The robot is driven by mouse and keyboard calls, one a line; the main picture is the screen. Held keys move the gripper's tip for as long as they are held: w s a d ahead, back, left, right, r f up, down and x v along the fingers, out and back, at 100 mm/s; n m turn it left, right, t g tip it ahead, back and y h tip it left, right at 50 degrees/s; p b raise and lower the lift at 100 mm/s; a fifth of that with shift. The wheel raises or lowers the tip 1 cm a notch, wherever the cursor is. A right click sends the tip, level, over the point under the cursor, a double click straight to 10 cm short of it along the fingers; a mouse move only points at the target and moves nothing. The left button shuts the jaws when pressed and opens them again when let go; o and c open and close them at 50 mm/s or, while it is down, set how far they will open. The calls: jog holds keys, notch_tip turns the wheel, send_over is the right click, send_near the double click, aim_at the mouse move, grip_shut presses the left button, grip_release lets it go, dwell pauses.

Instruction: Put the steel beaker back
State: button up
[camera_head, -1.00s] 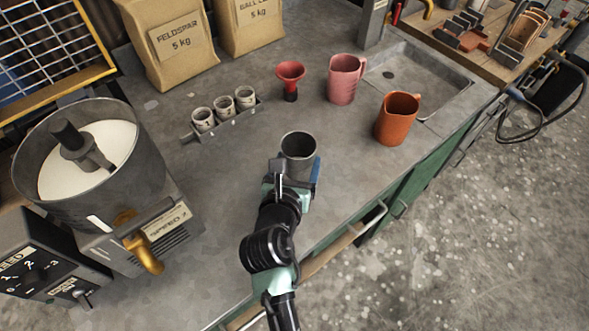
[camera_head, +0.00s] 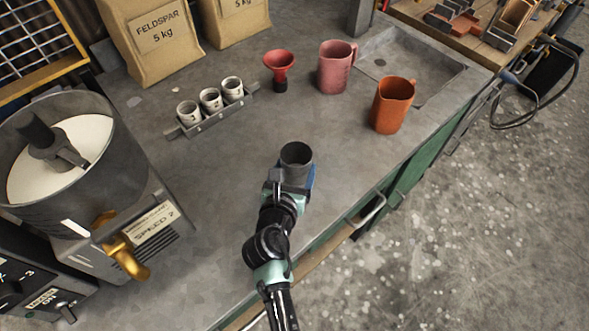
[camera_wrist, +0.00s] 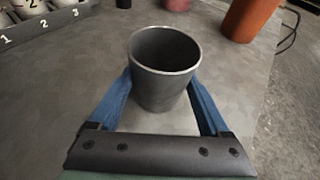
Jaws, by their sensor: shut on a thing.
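The steel beaker (camera_head: 296,157) is a dark grey, open-topped cup near the front of the grey bench top. It also shows in the wrist view (camera_wrist: 163,75), upright, with an empty-looking inside. My gripper (camera_head: 294,176) is shut on it, with one blue finger on each side in the wrist view (camera_wrist: 161,98). Whether the beaker's base touches the bench I cannot tell.
A rack (camera_head: 215,121) of three numbered cups stands behind left, with a red funnel (camera_head: 279,65) beyond. A pink jug (camera_head: 334,70) and an orange jug (camera_head: 391,106) stand behind right, near a sink (camera_head: 412,68). A mixer (camera_head: 75,165) fills the left.

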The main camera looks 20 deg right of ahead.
jog(key=shift+r, duration=0.1)
jog(key=o, duration=1.5)
